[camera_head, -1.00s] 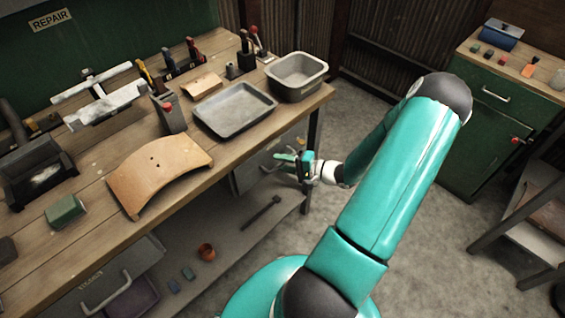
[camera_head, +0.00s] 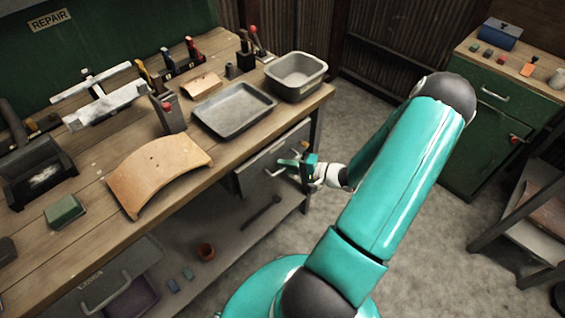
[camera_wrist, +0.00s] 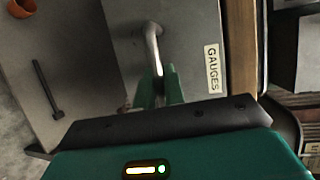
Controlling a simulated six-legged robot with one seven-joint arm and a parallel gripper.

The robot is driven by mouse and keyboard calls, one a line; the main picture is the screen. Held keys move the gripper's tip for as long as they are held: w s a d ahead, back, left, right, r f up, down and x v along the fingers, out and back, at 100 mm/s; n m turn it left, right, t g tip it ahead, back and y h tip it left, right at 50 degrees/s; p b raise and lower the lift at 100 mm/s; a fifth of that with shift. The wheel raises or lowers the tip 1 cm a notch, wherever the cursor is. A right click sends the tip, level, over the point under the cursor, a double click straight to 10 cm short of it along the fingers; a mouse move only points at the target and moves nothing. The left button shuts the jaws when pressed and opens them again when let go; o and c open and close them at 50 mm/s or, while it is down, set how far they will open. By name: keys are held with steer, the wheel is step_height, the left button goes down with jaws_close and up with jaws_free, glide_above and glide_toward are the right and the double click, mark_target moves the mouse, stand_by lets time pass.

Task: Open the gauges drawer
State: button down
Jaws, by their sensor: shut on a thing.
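The gauges drawer (camera_head: 256,178) is a grey metal drawer under the right end of the workbench. Its front also shows in the wrist view (camera_wrist: 190,25), with a white GAUGES label (camera_wrist: 213,68). A pale bar handle (camera_wrist: 152,42) is fixed to that front. My gripper (camera_head: 289,163) is at the drawer front, and its green fingers (camera_wrist: 160,90) are shut on the handle. The exact contact is partly hidden by the fingers. The drawer's inside is not visible in either view.
The workbench (camera_head: 100,175) holds a grey tray (camera_head: 235,108), a deep bin (camera_head: 296,76) and a curved wooden piece (camera_head: 160,172). A lower shelf carries a hammer (camera_head: 262,212) and an orange cup (camera_head: 206,251). The floor (camera_head: 405,215) right of the bench is clear.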

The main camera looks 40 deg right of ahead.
steer(key=s, duration=1.9)
steer(key=shift+s+d, duration=0.3)
steer(key=shift+s, duration=0.1)
steer(key=c, duration=1.5)
jaws_free()
steer(key=v, duration=1.3)
steer(key=shift+s+d, duration=0.15)
steer(key=shift+s, duration=0.15)
steer(key=shift+r, duration=0.15)
